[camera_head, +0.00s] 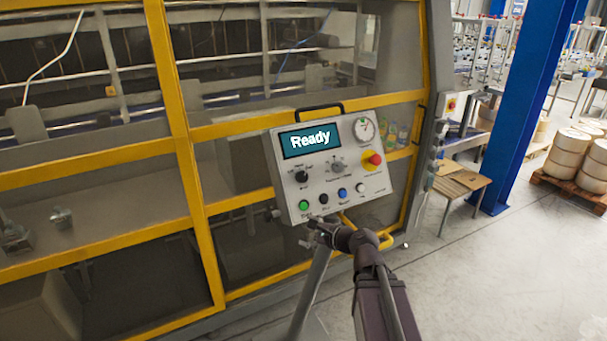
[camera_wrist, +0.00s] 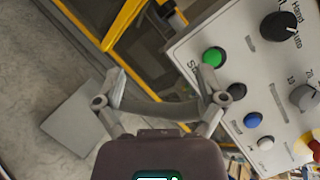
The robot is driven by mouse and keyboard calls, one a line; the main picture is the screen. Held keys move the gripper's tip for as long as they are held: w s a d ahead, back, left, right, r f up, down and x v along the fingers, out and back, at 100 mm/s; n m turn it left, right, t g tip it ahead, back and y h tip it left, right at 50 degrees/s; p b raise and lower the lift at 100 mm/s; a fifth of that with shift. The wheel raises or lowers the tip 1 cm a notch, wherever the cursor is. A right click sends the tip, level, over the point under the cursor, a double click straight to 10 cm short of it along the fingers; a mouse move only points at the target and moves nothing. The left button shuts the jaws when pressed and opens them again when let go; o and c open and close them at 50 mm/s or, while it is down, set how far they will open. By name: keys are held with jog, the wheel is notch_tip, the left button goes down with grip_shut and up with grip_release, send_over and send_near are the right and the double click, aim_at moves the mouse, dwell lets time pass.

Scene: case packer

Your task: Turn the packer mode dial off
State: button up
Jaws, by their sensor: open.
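The black mode dial (camera_head: 302,177) sits on the left of the grey control panel (camera_head: 376,185), below the screen reading "Ready". In the wrist view the dial (camera_wrist: 281,26) is at the top right, beside lettering that looks like "Hand" and "Auto". I cannot tell where its pointer is set. My gripper (camera_head: 322,222) is at the panel's lower edge, below the dial and apart from it. In the wrist view my gripper (camera_wrist: 162,82) has its two fingers spread with nothing between them, left of the panel's buttons.
Near the dial are a green button (camera_head: 304,205), a black button (camera_head: 324,199), a blue button (camera_head: 342,193), a white button (camera_head: 361,187), a grey knob (camera_head: 338,168) and a red emergency stop (camera_head: 375,159). A yellow-framed machine stands behind.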

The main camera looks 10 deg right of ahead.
aim_at(304, 178)
jog(key=w+d+r+m+t+h+p, duration=0.1)
jog(key=d+r+m+t, duration=0.4)
jog(key=m, duration=0.6)
notch_tip(304, 178, up, 3)
jog(key=shift+w+d+f+h, duration=0.1)
jog(key=shift+w+d+h, duration=0.5)
jog(key=shift+w+d, duration=0.35)
jog(key=x, duration=1.3)
jog(key=shift+w+a+r, duration=0.1)
jog(key=shift+w+r, duration=0.1)
jog(key=shift+w, duration=0.05)
jog(key=c, duration=1.2)
